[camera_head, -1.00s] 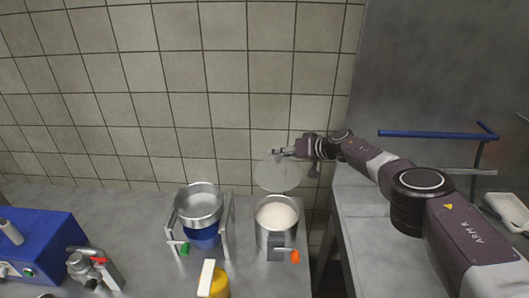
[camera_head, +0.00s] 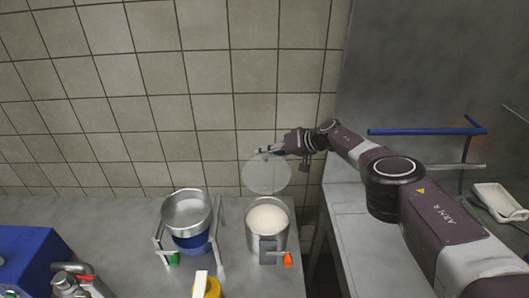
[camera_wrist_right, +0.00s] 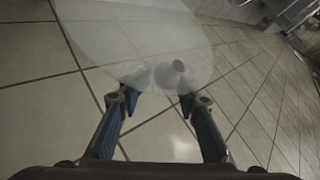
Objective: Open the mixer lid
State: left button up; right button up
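The mixer (camera_head: 281,242) is a metal pot with an orange handle, holding a pale cream-coloured mass, and its top is uncovered. Its lid (camera_head: 267,177), a clear round disc, stands raised and tilted behind the pot rim. My right gripper (camera_head: 263,151) is at the lid's upper edge. In the right wrist view the lid (camera_wrist_right: 125,35) spreads in front of the fingers, with a round knob (camera_wrist_right: 178,66) just beyond the tips. The right gripper (camera_wrist_right: 156,100) has its fingers apart, with nothing clearly clamped between them. My left gripper is out of view.
A metal bowl (camera_head: 187,210) on a stand is left of the mixer. A yellow container (camera_head: 208,288) is in front. A blue machine (camera_head: 35,260) is at far left. A tiled wall (camera_head: 200,90) rises behind. A blue rail (camera_head: 415,132) and white tray (camera_head: 498,204) are at right.

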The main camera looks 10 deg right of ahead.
jog(key=shift+o, duration=1.3)
jog(key=shift+s+d+f, duration=0.2)
jog(key=shift+s+f, duration=0.15)
jog(key=shift+f, duration=0.25)
jog(key=shift+w+a, duration=0.15)
jog(key=shift+a, duration=0.1)
jog(key=shift+r, duration=0.1)
jog(key=v, duration=1.1)
jog(key=shift+w+d+r, duration=0.1)
jog(key=shift+w+d, duration=0.05)
jog(key=shift+w, duration=0.15)
jog(key=shift+s+d+r, duration=0.15)
jog(key=shift+s+r, duration=0.25)
jog(key=shift+c, duration=0.4)
